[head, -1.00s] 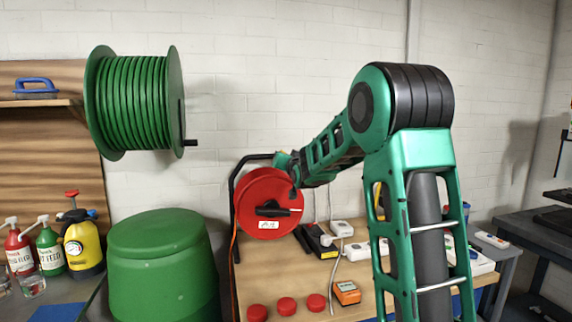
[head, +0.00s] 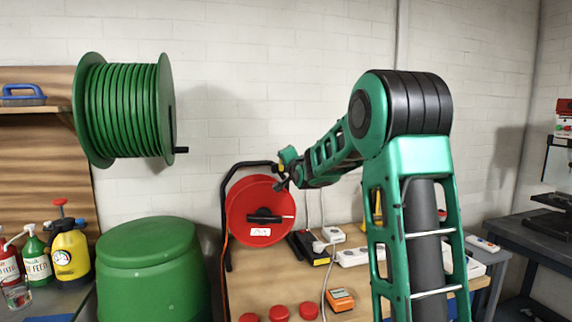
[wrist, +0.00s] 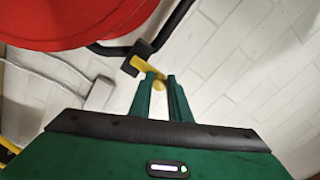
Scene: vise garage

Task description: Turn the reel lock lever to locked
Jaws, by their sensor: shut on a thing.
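The red cable reel (head: 245,207) stands in a black tube frame on the wooden bench, left of my arm in the head view. Its red rim (wrist: 60,22) fills the top left of the wrist view. The lock lever (wrist: 149,70) is a short yellow bar on a black block (wrist: 137,55) at the frame's tube. My gripper (wrist: 161,79) is shut on the lever's outer end, with its yellow tip showing between the fingers. In the head view my gripper (head: 281,181) is at the reel's upper right edge, and the lever is mostly hidden there.
Several red caps (head: 279,312) and an orange meter (head: 340,299) lie at the bench front. A black charger (head: 309,246) and white power strips (head: 354,256) lie right of the reel. A green barrel (head: 153,270) stands left.

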